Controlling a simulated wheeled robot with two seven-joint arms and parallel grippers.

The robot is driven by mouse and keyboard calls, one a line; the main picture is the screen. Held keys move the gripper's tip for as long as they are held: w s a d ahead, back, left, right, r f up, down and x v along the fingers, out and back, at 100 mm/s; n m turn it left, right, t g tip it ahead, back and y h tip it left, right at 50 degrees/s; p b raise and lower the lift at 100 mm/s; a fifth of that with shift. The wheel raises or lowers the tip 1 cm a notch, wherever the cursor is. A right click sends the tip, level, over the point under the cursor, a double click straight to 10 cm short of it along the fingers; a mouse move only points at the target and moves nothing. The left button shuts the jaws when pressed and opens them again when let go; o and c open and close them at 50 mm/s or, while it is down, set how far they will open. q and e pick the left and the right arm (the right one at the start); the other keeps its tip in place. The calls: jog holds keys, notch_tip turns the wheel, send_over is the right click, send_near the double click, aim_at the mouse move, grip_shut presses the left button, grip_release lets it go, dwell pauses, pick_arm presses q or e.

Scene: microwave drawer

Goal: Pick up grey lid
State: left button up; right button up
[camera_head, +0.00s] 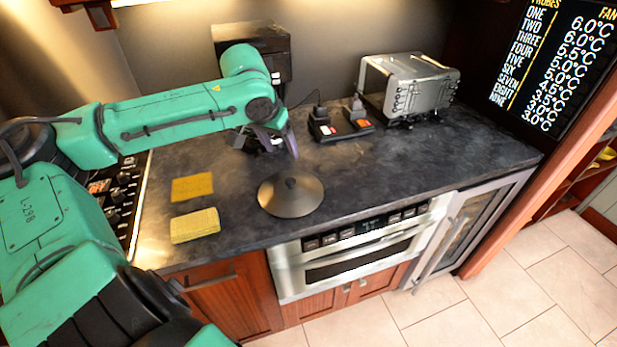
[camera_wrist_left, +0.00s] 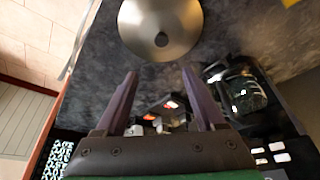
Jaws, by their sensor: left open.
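The grey lid (camera_head: 291,196) is a round, shallow metal cone with a small dark knob at its centre. It lies on the dark countertop near the front edge. In the left wrist view the lid (camera_wrist_left: 160,27) is at the top, just beyond the fingertips and partly cut off by the frame. My left gripper (camera_head: 290,146) is above the counter, behind the lid in the head view. In the left wrist view its two purple fingers (camera_wrist_left: 160,75) are apart with nothing held between them. My right gripper is not in view.
Yellow sponges (camera_head: 195,225) lie on the counter left of the lid. Behind are a black device with red buttons (camera_head: 341,128), a silver toaster (camera_head: 408,84) and a black appliance (camera_head: 252,45). A stovetop is at left. A microwave drawer (camera_head: 350,255) is below the counter.

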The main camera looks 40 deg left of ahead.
pick_arm(q)
send_near(290, 180)
jog(key=x, duration=0.2)
jog(key=shift+f, duration=0.35)
jog(key=shift+w+f+p, duration=0.4)
jog(key=shift+w+f, duration=0.2)
jog(key=shift+f, duration=0.15)
jog(key=x, duration=0.3)
jog(key=shift+s+a+f, duration=0.1)
jog(key=shift+s+f, duration=0.15)
jog(key=shift+f, duration=0.05)
jog(key=shift+w+f, duration=0.3)
jog(key=shift+f, duration=0.05)
jog(key=shift+s+r, duration=0.1)
grip_shut()
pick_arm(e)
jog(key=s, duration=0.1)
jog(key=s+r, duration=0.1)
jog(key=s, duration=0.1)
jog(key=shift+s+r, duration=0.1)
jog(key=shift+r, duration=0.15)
